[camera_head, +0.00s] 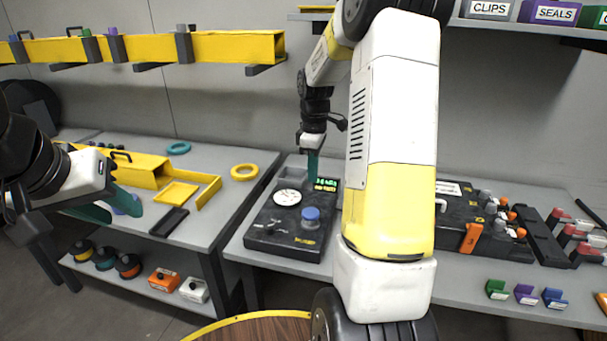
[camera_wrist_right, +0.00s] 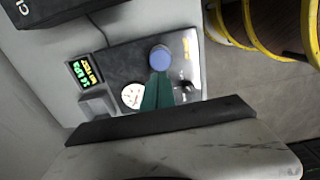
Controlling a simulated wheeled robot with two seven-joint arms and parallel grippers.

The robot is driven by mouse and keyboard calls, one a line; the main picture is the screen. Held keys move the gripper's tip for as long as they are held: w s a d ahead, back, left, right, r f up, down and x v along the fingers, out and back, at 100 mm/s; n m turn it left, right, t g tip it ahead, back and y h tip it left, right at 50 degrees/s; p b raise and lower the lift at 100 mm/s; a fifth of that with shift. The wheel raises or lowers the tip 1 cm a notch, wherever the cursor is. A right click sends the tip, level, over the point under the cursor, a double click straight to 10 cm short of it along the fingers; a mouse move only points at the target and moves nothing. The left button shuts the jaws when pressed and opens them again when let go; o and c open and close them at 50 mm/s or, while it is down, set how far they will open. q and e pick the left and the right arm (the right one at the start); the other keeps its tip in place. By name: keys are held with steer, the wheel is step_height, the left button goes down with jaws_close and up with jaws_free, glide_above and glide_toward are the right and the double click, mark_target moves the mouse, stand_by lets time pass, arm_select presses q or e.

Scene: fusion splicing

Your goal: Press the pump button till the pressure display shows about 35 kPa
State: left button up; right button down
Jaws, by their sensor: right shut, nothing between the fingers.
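The dark pump unit (camera_head: 262,238) sits on the right-hand bench. On it are a round blue button (camera_head: 310,216), a white dial gauge (camera_head: 287,198) and a lit green and yellow pressure display (camera_head: 326,184). The display also shows in the right wrist view (camera_wrist_right: 86,72), turned sideways; I cannot read its figures surely. My right gripper (camera_head: 313,178) points down over the unit, shut and empty, its teal fingers beside the display in the head view. In the wrist view its tips (camera_wrist_right: 158,76) lie next to the button (camera_wrist_right: 161,57); contact is unclear. My left gripper (camera_head: 108,208) is open over the left table.
A yellow ring (camera_head: 244,172), a teal ring (camera_head: 178,148) and yellow trays (camera_head: 176,193) lie on the left table. A black device with an orange lever (camera_head: 470,238) stands right of my arm. Small coloured blocks (camera_head: 525,294) lie at the bench front.

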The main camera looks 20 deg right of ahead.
mark_target(309, 212)
stand_by(0.5)
steer(key=r, duration=0.1)
steer(key=w+r, duration=0.1)
steer(key=shift+a+r, duration=0.3)
steer(key=shift+a, duration=0.05)
steer(key=shift+f, duration=0.15)
step_height(309, 212, down, 14)
steer(key=shift+r, duration=0.1)
stand_by(0.4)
step_height(309, 212, down, 2)
steer(key=shift+s+f, duration=0.1)
steer(key=shift+f, duration=0.35)
